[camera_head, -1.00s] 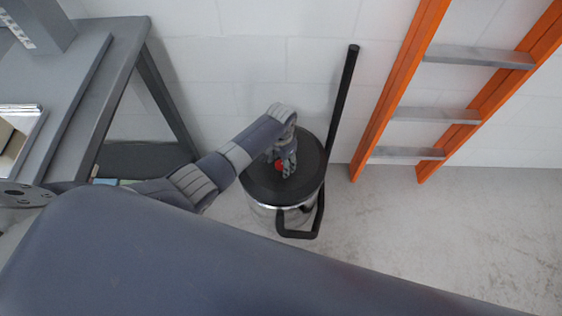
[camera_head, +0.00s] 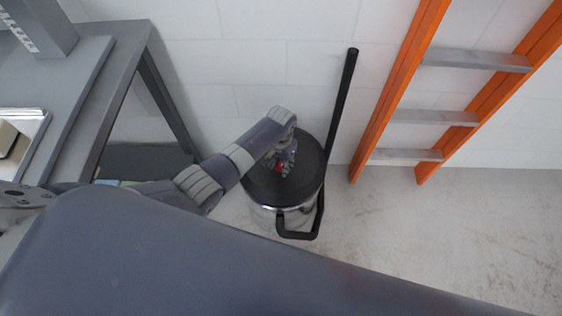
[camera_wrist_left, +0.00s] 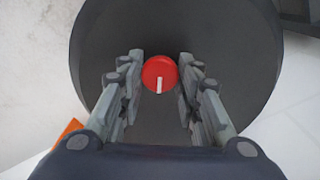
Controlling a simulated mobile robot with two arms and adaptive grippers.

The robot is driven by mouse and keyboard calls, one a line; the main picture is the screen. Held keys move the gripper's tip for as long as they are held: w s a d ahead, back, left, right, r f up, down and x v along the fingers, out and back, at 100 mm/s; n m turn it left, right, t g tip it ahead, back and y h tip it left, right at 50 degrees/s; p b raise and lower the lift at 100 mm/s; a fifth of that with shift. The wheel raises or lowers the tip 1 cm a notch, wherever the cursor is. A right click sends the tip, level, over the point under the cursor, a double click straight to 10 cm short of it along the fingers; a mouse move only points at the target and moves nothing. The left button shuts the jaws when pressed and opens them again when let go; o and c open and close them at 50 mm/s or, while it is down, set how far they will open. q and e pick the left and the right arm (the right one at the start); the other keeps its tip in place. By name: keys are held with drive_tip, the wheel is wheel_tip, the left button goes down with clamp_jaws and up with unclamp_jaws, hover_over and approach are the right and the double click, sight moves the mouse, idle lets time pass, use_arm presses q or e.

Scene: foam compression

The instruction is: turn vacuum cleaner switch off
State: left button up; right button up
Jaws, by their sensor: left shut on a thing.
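The vacuum cleaner (camera_head: 262,185) is an upright canister with a round black lid, standing on the floor against the wall. Its red round switch (camera_wrist_left: 158,69) sits on the dark lid in the left wrist view, with a white mark pointing toward the bottom of the picture. A bit of red also shows in the head view. My left gripper (camera_head: 285,165) is over the lid, with one finger on each side of the switch, and is shut on it. The fingers partly hide the switch in the head view. My right gripper is not in view.
A black tube (camera_head: 341,100) rises behind the vacuum cleaner, and a black handle (camera_head: 299,233) is at its front. An orange ladder (camera_head: 398,90) leans on the wall to the right. A grey table (camera_head: 122,62) stands at left. The floor at right is clear.

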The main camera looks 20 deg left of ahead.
use_arm(q)
drive_tip(key=n+p, duration=0.1)
drive_tip(key=n, duration=0.2)
drive_tip(key=shift+r+n+p, duration=0.15)
drive_tip(key=shift+n+p, duration=0.15)
drive_tip(key=shift+p, duration=0.05)
drive_tip(key=n+p, duration=0.1)
drive_tip(key=n, duration=0.3)
drive_tip(key=shift+n, duration=0.3)
drive_tip(key=n+p, duration=0.1)
drive_tip(key=n, duration=0.2)
drive_tip(key=shift+n, duration=2.3)
drive_tip(key=o, duration=1.1)
